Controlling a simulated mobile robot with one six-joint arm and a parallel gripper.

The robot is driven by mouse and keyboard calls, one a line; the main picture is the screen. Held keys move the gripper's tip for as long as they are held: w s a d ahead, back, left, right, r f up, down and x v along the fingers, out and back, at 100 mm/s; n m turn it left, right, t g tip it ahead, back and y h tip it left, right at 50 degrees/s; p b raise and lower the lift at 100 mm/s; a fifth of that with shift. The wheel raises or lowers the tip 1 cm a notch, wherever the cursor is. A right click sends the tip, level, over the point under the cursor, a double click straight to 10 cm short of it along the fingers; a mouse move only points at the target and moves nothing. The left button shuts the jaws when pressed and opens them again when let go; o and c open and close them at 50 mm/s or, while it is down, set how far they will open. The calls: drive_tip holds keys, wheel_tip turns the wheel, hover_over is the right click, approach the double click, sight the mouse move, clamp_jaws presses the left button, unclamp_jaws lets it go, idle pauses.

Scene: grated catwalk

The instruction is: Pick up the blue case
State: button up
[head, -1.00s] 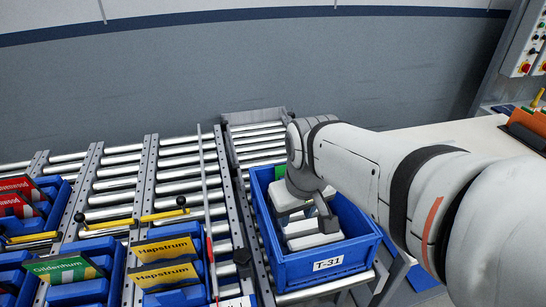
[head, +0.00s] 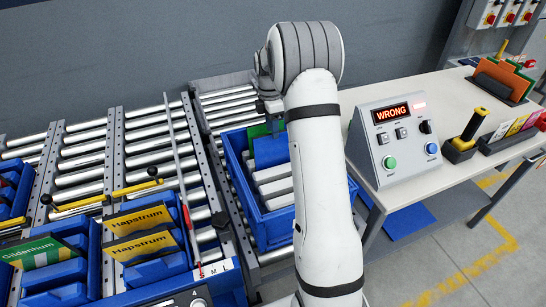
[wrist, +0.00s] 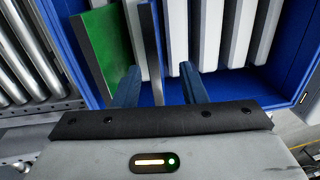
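The blue case (head: 270,150) stands upright on edge among other cases in the blue bin (head: 262,226), near its back end. My gripper (wrist: 158,90) is open. Its two fingers are on either side of the blue case's near edge, with a clear gap to the right finger and a smaller gap to the left. In the head view my gripper (head: 272,108) is partly hidden by my arm.
Roller lanes (head: 140,135) with blue trays of yellow and green cases lie to the left. A table (head: 375,100) to the right holds a control box (head: 395,140) reading "WRONG". The bin walls are close around the cases.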

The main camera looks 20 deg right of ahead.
sight(273, 147)
drive_tip(key=shift+w+d+f, duration=0.1)
drive_tip(key=shift+d+f, duration=0.05)
drive_tip(key=shift+f, duration=0.65)
drive_tip(key=f, duration=0.2)
drive_tip(key=f+p, duration=0.1)
drive_tip(key=f, duration=0.3)
drive_tip(key=shift+s+f, duration=0.35)
drive_tip(key=shift+c, duration=0.4)
clamp_jaws()
